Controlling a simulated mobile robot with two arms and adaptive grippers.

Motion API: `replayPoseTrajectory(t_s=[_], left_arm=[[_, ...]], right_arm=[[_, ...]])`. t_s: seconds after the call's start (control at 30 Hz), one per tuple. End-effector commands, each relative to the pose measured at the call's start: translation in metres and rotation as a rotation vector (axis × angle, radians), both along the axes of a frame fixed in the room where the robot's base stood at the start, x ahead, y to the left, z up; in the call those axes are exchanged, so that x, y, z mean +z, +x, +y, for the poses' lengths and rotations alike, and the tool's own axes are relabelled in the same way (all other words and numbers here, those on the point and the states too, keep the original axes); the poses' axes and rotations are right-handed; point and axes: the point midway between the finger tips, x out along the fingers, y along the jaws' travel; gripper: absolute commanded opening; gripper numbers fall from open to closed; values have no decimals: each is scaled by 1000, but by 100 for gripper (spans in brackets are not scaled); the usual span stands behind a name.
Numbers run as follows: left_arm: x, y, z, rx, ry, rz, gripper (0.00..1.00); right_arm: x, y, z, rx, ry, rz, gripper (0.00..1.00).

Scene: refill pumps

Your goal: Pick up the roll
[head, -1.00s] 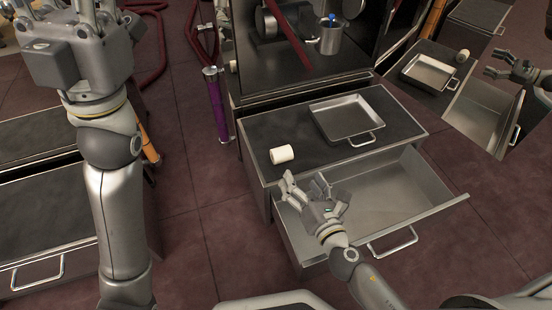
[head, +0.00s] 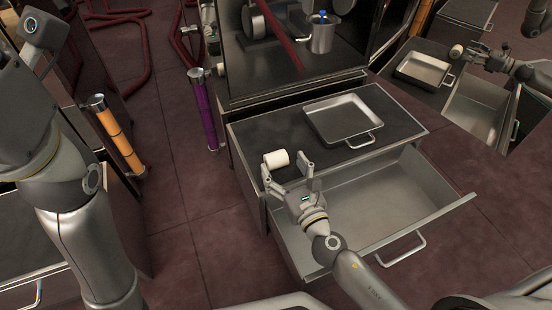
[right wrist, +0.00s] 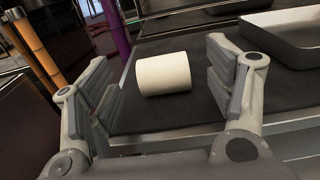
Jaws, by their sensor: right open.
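A short white roll (head: 276,159) lies on its side on the dark top of the drawer cabinet, near its left front edge. My right gripper (head: 287,174) is open, just in front of the roll, with its fingers on either side of the near part. In the right wrist view the roll (right wrist: 163,74) shows between and beyond the two open fingers (right wrist: 168,85); neither finger visibly touches it. My left arm (head: 75,200) stands at the left of the head view; the left fingers are not clearly seen.
A metal tray (head: 345,120) with a handle sits on the cabinet top to the right of the roll. An open, empty drawer (head: 400,195) juts out below. A purple cylinder (head: 203,108) and an orange cylinder (head: 118,135) stand at left. A mirror at upper right reflects the scene.

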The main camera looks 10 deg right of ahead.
Motion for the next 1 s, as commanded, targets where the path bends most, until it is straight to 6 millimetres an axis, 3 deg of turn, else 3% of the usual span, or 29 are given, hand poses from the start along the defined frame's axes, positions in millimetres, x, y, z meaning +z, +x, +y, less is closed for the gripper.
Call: replayPoseTrajectory(t_s=[0.33,0.7,1.0], left_arm=[[1,-7,-1,1,2,-26,40],[3,-7,-1,0,2,-22,40],[3,-7,-1,1,1,-24,40]], right_arm=[[-4,41,8,1,1,-2,76],[-4,48,9,0,2,-1,75],[-4,48,9,0,2,-1,36]])
